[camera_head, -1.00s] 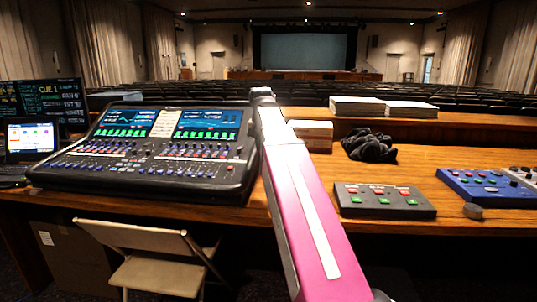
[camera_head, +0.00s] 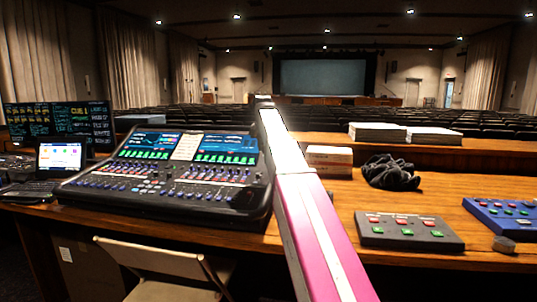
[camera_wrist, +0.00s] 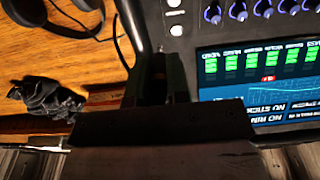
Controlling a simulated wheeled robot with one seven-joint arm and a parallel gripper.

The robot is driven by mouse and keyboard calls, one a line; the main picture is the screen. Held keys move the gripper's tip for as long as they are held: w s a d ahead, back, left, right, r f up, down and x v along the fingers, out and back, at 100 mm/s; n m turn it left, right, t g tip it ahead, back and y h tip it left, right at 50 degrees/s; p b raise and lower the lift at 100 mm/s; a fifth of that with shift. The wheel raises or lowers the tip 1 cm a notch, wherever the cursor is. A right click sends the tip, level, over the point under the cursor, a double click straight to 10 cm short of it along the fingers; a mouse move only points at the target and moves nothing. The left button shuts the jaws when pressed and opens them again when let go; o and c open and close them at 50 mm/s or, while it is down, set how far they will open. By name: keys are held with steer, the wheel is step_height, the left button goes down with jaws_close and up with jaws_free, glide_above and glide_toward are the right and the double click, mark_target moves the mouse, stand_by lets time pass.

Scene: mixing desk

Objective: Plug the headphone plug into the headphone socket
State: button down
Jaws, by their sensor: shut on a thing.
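In the wrist view my gripper (camera_wrist: 158,62) points up the picture, over the desk beside the mixing console's edge. Its dark fingers are shut on a small dark thing, taken to be the headphone plug, which is mostly hidden between them. Black headphones (camera_wrist: 38,14) lie on the wood at the top left, and a thin black cable (camera_wrist: 121,45) runs beside the fingers. The mixing console (camera_wrist: 265,42) fills the right of the wrist view; it also shows in the head view (camera_head: 165,190). No headphone socket can be made out. In the head view my arm hides the gripper.
A crumpled black cloth (camera_head: 390,172) lies right of my arm, near a small box (camera_head: 330,156). A grey button box (camera_head: 408,231) and a blue one (camera_head: 500,216) sit further right. A laptop (camera_head: 60,158) stands left; a folding chair (camera_head: 150,262) stands in front.

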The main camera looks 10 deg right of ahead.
steer(key=w+a+r, duration=0.1)
steer(key=w+r, duration=0.1)
steer(key=w, duration=0.2)
glide_above(261, 172)
steer(key=f, duration=0.8)
steer(key=shift+s+a+f, duration=0.2)
steer(key=shift+s, duration=0.1)
steer(key=shift+f, duration=0.55)
steer(key=shift+f, duration=0.1)
steer(key=shift+w+f, duration=0.1)
steer(key=shift+f, duration=0.45)
steer(key=shift+f, duration=0.3)
stand_by(0.8)
steer(key=c, duration=1)
jaws_free()
steer(key=shift+d, duration=0.1)
